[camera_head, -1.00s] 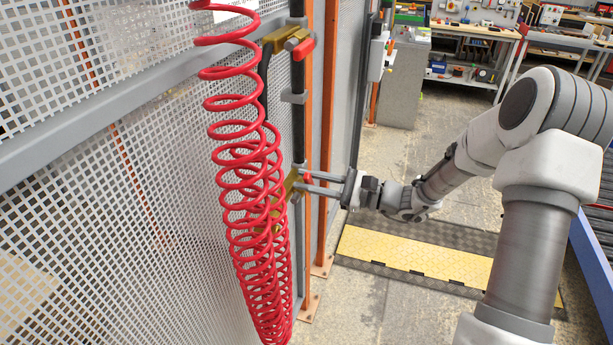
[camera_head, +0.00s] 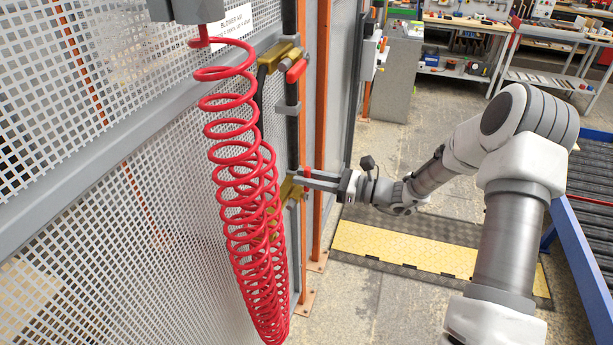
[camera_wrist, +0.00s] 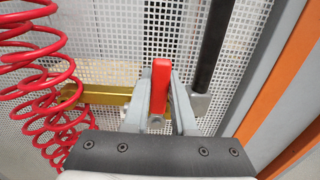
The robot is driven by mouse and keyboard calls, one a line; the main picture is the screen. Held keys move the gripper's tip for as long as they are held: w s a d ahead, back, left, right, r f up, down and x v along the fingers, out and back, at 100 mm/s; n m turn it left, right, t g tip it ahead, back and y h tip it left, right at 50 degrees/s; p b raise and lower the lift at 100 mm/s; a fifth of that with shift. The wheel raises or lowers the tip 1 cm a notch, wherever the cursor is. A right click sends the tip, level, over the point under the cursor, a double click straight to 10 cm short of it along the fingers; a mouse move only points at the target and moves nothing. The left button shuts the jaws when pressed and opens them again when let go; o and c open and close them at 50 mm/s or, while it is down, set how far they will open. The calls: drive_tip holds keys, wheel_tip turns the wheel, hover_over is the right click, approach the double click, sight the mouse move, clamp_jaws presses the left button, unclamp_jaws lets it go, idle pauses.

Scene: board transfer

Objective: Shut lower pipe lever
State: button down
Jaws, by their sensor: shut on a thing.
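The lower pipe lever (camera_wrist: 160,88) has a red handle, seen end-on in the wrist view between the two grey fingers of my gripper (camera_wrist: 160,105). My gripper is shut on it. In the head view my gripper (camera_head: 306,181) reaches left to the pipe, and a bit of the lever's red (camera_head: 307,172) shows at the fingertips. The lower brass valve (camera_head: 290,190) is partly hidden behind the red coil; in the wrist view its brass body (camera_wrist: 105,95) lies left of the fingers.
A red coiled hose (camera_head: 245,200) hangs just left of the valve. An upper brass valve (camera_head: 280,57) with its own red lever (camera_head: 296,71) sits higher on the dark pipe. An orange post (camera_head: 321,120) stands close to the right. The floor beyond my arm holds a yellow ramp (camera_head: 400,248).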

idle(0.3)
drive_tip(key=c, duration=0.7)
unclamp_jaws()
drive_tip(key=shift+d, duration=0.1)
drive_tip(key=b+v, duration=0.2)
drive_tip(key=v, duration=1.5)
drive_tip(key=shift+d, duration=0.15)
